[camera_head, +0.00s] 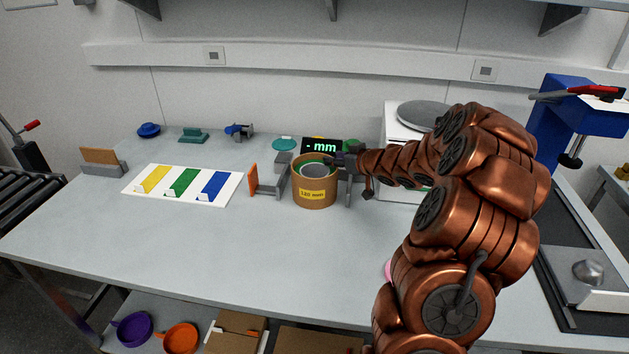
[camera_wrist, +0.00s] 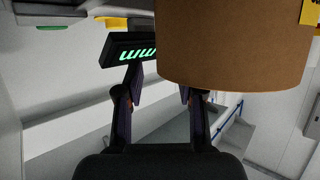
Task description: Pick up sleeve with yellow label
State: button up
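The sleeve with the yellow label (camera_head: 315,200) is a wide tan cylinder standing upright on the bench. Its small yellow label reads 120 mm. A grey round part and a green rim show inside its open top. In the wrist view the sleeve (camera_wrist: 235,50) fills the upper middle and right, and a yellow label piece shows at the top right. My gripper (camera_head: 343,162) is at the right side of the sleeve near its top. In the wrist view my gripper's (camera_wrist: 160,95) fingers are apart, with the right fingertip hidden by the sleeve. I cannot tell whether a finger touches it.
Grey jaws stand beside the sleeve, with an orange plate (camera_head: 253,180) on the left. A black display (camera_head: 322,146) with green "mm" is behind. A white board (camera_head: 222,187) with yellow, green and blue strips lies left. The front bench is mostly clear.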

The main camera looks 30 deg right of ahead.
grip_shut()
dwell(0.3)
jog(key=shift+f, duration=0.15)
dwell(0.3)
